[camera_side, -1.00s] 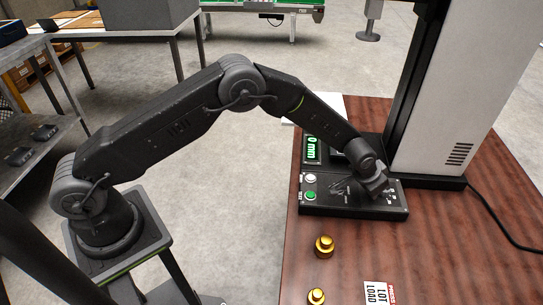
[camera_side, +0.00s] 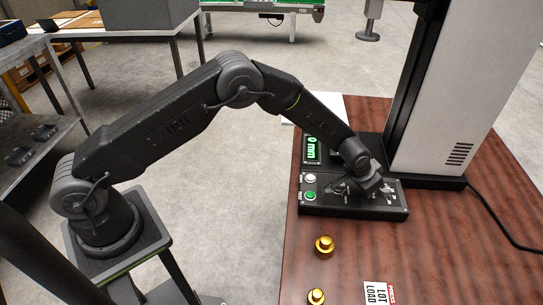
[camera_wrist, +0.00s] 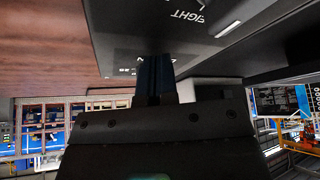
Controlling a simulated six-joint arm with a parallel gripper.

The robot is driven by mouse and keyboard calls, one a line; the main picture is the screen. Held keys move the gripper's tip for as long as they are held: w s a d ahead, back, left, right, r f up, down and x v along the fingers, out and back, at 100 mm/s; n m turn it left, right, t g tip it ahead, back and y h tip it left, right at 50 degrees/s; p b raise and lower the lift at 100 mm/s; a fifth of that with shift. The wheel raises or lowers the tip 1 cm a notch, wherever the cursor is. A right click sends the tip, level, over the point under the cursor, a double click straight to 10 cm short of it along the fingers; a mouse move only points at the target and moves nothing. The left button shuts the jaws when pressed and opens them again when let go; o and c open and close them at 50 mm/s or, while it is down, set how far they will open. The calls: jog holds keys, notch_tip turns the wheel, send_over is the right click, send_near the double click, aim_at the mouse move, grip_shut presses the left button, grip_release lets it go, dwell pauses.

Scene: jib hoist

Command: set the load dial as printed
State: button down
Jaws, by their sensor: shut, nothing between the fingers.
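The black control panel (camera_side: 330,208) stands on the wooden table, with a white button and a green button at its left. My gripper (camera_side: 368,194) is over the right half of the panel, shut with nothing in it. In the wrist view its dark fingers (camera_wrist: 155,76) point at the panel face (camera_wrist: 120,35), by partly covered white print. Part of a word reading "EIGHT" shows nearby. I cannot make out the load dial or its setting. A printed card (camera_side: 379,293) with the words "LOT" and "LOAD" lies at the table's front.
A green-lit display (camera_side: 311,148) reads 0 mm behind the panel. A tall white and black machine column (camera_side: 440,100) rises behind. Two brass pieces, one nearer (camera_side: 316,297) and one farther (camera_side: 324,246), stand left of the card. The table's right front is clear, except for a black cable.

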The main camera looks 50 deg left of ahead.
aim_at(380, 199)
jog(key=shift+d+r, duration=0.15)
jog(key=shift+r, duration=2.95)
jog(key=shift+d, duration=0.1)
jog(key=shift+d+f, duration=0.45)
jog(key=shift+f, duration=0.55)
jog(key=shift+d+f, duration=0.5)
jog(key=shift+f, duration=0.5)
jog(key=shift+d+f, duration=0.45)
jog(key=shift+f, duration=0.55)
